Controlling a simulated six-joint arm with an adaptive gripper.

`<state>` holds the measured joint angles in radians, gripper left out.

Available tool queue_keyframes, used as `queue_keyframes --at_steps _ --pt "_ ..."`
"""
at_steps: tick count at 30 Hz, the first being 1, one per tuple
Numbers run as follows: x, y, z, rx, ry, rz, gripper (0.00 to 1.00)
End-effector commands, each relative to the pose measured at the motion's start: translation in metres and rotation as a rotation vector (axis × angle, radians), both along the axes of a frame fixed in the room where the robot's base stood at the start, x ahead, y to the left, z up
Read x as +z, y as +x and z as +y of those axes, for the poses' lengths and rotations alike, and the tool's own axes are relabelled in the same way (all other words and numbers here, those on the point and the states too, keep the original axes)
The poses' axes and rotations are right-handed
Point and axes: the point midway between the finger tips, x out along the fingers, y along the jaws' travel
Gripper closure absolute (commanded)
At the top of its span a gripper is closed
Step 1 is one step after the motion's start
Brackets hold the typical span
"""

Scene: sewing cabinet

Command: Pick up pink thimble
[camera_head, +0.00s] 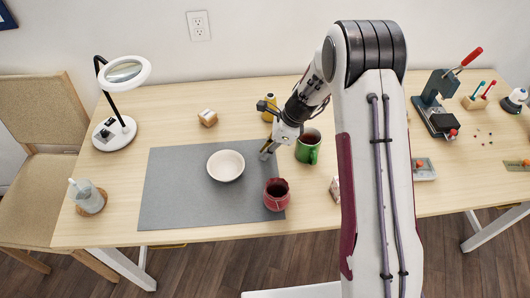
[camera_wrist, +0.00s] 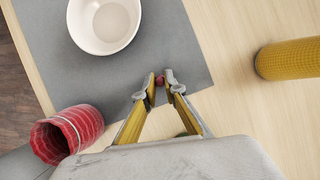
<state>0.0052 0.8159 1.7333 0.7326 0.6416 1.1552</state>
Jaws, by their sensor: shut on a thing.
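A small pinkish-red piece, which looks like the pink thimble (camera_wrist: 160,80), sits between my fingertips in the wrist view. Only a sliver of it shows; the fingertips cover the rest. My gripper (camera_wrist: 159,85) is shut on it, over the grey mat (camera_wrist: 190,50) near its edge. I cannot tell whether the thimble touches the mat. In the head view my gripper (camera_head: 266,154) points down at the mat's right side, to the right of the bowl; the thimble cannot be made out there.
The white bowl (camera_head: 226,165) is left of my gripper. A red pot (camera_head: 276,195) stands at the mat's front right corner. A green mug (camera_head: 308,147) is close on the right, and a yellow cylinder (camera_head: 269,103) stands behind. The mat's left part is clear.

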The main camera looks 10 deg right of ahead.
Motion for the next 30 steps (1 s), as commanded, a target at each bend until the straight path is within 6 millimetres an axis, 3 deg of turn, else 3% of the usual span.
queue_keyframes --at_steps 8,24,30 --pt "0.016 0.001 0.000 0.000 0.001 -0.002 0.96" --pt "0.086 0.000 0.000 0.001 0.002 -0.002 0.96" --pt "0.098 0.000 0.000 0.001 0.001 -0.001 0.96"
